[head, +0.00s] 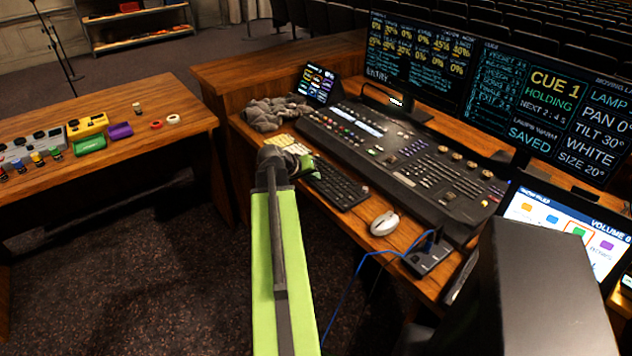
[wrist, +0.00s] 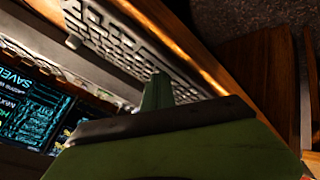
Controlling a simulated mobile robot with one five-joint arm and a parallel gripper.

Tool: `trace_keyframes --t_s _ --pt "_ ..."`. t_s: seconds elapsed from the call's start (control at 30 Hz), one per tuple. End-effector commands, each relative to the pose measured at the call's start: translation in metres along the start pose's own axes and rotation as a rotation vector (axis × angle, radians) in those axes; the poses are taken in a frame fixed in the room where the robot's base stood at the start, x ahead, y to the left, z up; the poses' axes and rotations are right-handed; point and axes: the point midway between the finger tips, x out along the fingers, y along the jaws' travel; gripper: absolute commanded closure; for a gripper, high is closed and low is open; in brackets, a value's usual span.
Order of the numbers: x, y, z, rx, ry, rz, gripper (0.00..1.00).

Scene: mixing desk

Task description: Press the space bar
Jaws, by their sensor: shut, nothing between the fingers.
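The black keyboard (head: 343,188) lies on the wooden desk in front of the mixing console. In the wrist view the keyboard (wrist: 125,45) runs diagonally across the top, with rows of grey-edged keys. I cannot single out the space bar in either view. My gripper (head: 306,163) is at the keyboard's far left end in the head view, partly hidden by my wrist.
The console (head: 410,165) stands behind the keyboard, with monitors (head: 420,60) beyond. A white mouse (head: 384,223) lies to its right. Yellow notes (head: 287,142) and a grey crumpled heap (head: 272,112) are left of it. A blue cable (head: 365,262) hangs off the desk's front edge.

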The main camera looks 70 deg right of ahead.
Motion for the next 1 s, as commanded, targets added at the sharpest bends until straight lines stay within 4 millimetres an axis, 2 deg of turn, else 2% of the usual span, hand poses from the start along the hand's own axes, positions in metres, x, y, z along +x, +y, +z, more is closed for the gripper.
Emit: trace_keyframes --t_s 0.4,0.77,1.0 --pt "-0.011 0.008 -0.008 0.000 -0.001 0.000 1.00" --pt "-0.011 0.009 -0.008 0.001 -0.001 0.000 1.00" --pt "-0.028 0.021 -0.021 0.001 -0.001 0.000 1.00"
